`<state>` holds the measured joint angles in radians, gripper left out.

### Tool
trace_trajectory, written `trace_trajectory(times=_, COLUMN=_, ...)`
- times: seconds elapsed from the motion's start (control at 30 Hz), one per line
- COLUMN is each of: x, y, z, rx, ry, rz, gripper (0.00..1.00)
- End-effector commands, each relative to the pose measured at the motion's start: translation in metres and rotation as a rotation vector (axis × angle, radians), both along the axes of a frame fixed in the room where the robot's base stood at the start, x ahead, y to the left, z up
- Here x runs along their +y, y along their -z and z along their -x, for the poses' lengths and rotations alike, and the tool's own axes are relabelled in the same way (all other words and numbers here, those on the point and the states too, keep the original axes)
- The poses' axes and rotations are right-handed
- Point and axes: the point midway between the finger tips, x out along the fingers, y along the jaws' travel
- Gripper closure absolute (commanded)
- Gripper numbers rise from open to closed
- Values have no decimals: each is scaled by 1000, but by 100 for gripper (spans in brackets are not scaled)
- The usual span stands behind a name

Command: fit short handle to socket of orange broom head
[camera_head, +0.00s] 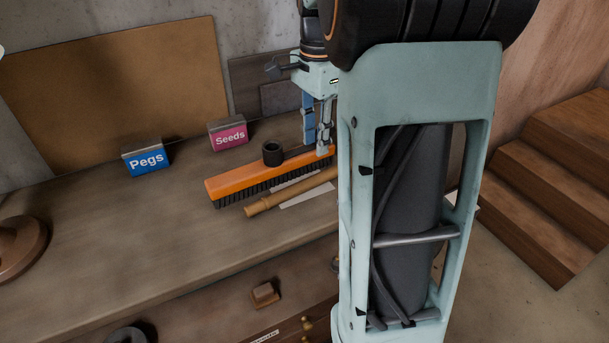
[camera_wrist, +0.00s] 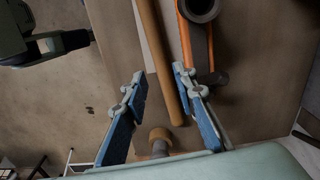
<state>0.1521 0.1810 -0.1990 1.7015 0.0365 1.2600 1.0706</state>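The orange broom head (camera_head: 262,178) lies on the bench with black bristles. Its dark round socket (camera_head: 273,153) opens upward; it also shows in the wrist view (camera_wrist: 201,8). A wooden handle (camera_head: 290,192) lies in front of it, roughly parallel, partly hidden by my arm. In the wrist view this handle (camera_wrist: 161,58) runs between my fingertips' lines. A second tan round-ended piece (camera_wrist: 160,134) shows close to my gripper's palm; I cannot tell whether it is the short handle. My gripper (camera_wrist: 159,75) is open and empty. In the head view it (camera_head: 316,146) hangs near the broom head's right end.
A blue Pegs box (camera_head: 146,159) and a pink Seeds box (camera_head: 228,134) stand at the back. A pale strip (camera_head: 308,199) lies under the handle. Wooden steps (camera_head: 545,190) stand right.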

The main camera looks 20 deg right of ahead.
Motion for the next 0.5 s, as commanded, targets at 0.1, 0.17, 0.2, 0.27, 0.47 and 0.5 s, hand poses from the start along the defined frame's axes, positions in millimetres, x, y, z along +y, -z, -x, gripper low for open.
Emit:
trace_trajectory(times=0.1, x=1, y=16, z=2, rx=9, ry=8, rz=-5, gripper=74)
trace_trajectory(times=0.17, x=1, y=27, z=2, rx=9, ry=7, rz=-5, gripper=74)
trace_trajectory(times=0.2, x=1, y=33, z=2, rx=7, ry=7, rz=-4, gripper=74)
trace_trajectory(times=0.27, x=1, y=42, z=1, rx=7, ry=6, rz=-4, gripper=74)
trace_trajectory(times=0.47, x=1, y=58, z=1, rx=5, ry=5, rz=-3, gripper=74)
trace_trajectory(times=0.5, x=1, y=61, z=1, rx=6, ry=4, rz=-3, gripper=74)
